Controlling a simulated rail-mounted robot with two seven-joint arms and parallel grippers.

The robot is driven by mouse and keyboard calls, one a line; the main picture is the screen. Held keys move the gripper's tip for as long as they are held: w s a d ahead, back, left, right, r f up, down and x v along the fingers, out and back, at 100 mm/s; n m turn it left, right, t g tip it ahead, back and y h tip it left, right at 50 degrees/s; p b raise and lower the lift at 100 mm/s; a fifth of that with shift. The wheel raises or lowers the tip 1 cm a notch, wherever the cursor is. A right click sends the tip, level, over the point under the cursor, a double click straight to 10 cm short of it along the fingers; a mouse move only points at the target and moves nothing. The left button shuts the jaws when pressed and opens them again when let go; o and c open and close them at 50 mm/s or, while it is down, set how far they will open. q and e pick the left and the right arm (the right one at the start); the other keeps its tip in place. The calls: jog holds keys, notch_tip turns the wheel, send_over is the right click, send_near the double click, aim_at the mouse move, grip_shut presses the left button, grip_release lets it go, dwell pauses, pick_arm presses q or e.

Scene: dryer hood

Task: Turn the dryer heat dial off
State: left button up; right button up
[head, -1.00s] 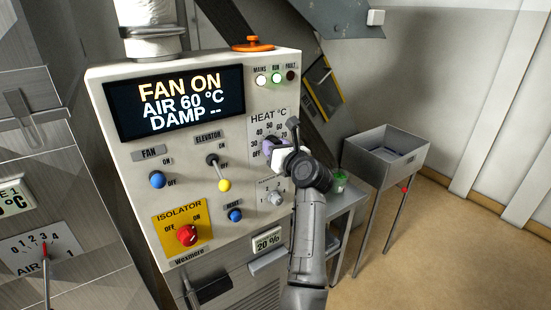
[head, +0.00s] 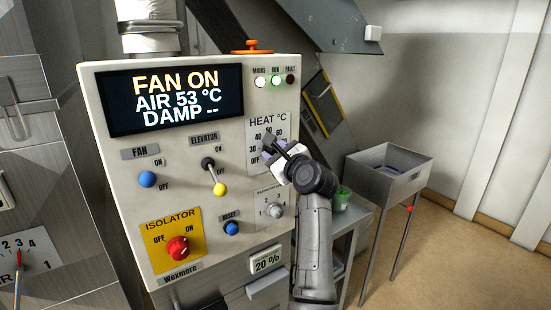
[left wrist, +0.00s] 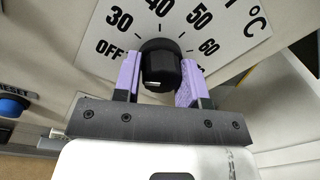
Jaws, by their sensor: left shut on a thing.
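The black heat dial (left wrist: 160,62) sits on a white scale plate marked OFF, 30, 40, 50 and 60 in the left wrist view. A short white mark shows on its near lower edge; I cannot tell for certain which setting it indicates. My left gripper (head: 269,154) is shut on the dial, its purple fingers on either side of it. In the head view the gripper covers most of the dial under the HEAT °C label (head: 268,121). The display (head: 174,98) reads FAN ON, AIR 53 °C, DAMP --. My right gripper is not in view.
The panel also carries the blue fan knob (head: 147,179), yellow-tipped elevator lever (head: 219,189), blue reset button (head: 232,228), small grey dial (head: 275,210) and red isolator knob (head: 178,248). A metal sink (head: 390,175) stands right, with open floor beyond it.

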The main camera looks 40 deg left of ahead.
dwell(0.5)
pick_arm(q)
jog(key=o, duration=0.9)
jog(key=p+v, duration=0.1)
jog(key=v, duration=1.2)
jog(key=shift+s+d, duration=0.1)
jog(key=shift+d, duration=0.3)
